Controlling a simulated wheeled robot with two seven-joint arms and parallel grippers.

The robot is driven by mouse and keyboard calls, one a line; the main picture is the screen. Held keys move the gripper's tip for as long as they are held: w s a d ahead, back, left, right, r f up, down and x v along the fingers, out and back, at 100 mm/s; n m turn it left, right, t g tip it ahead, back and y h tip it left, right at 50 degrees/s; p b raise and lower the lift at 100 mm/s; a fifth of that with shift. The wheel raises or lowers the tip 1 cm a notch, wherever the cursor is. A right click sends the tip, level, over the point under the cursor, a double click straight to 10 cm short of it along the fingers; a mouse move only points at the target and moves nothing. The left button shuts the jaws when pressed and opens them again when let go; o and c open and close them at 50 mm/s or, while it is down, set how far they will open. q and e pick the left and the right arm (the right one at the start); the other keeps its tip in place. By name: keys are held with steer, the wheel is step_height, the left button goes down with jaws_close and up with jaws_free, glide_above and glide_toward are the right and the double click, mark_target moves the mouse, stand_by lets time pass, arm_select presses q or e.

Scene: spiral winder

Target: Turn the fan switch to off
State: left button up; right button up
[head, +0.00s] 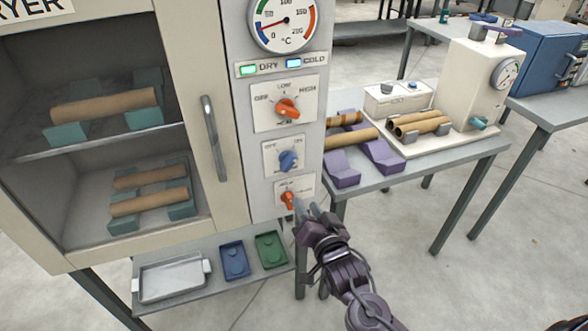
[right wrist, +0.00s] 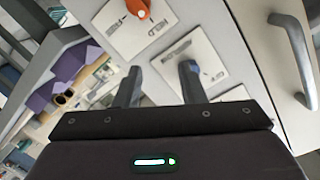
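The dryer's control panel carries three knobs. The top one, an orange knob (head: 288,108), has a plate marked OFF, LOW and HIGH; I cannot tell which word it points to. Below are a blue knob (head: 288,160) and a lower orange knob (head: 288,198), with plates too small to read surely. My right gripper (head: 307,208) is just in front of the lower panel. In the right wrist view its fingers (right wrist: 158,85) are apart with nothing between them. An orange knob (right wrist: 138,8) shows beyond them, and the right finger partly hides the blue knob. My left gripper is not in view.
A door handle (head: 213,138) stands left of the panel. A table (head: 420,166) with purple supports and cardboard tubes stands to the right.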

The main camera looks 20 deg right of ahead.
steer(key=m+t, duration=0.1)
glide_toward(292, 163)
steer(key=w, duration=0.3)
steer(key=w+p, duration=0.1)
steer(key=w, duration=0.4)
steer(key=shift+w+f, duration=0.15)
steer(key=shift+f, duration=0.1)
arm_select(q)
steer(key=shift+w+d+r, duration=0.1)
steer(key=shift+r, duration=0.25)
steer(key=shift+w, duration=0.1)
arm_select(e)
jaws_close()
